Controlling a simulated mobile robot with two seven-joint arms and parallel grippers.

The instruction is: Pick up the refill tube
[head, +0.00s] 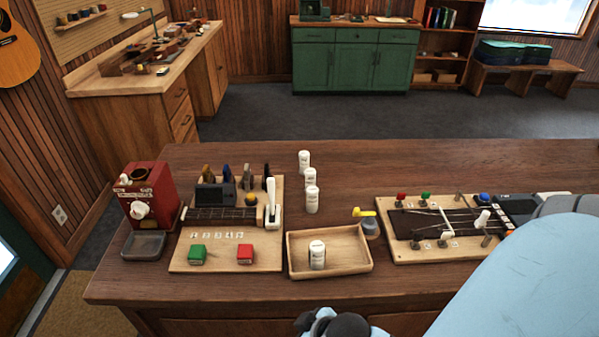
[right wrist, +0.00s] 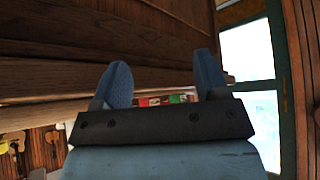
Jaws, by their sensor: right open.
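Several white labelled tubes stand upright on the wooden counter in the head view. Three are in a row behind the tray: a rear tube (head: 304,161), a middle tube (head: 310,177) and a front tube (head: 312,201). Another white tube (head: 317,255) stands inside the shallow wooden tray (head: 347,268). I cannot tell which one is the refill tube. My right gripper (right wrist: 161,72) is open and empty in the right wrist view, with its two blue fingers apart near brown wood. The right gripper is out of the head view. My left gripper is not in view.
A red machine (head: 151,195) with a grey bin (head: 144,246) stands at the left. Beside it is a wooden board (head: 225,262) with a fretboard and red and green blocks. Another fretboard board (head: 442,250) lies at the right. The counter's back right is clear.

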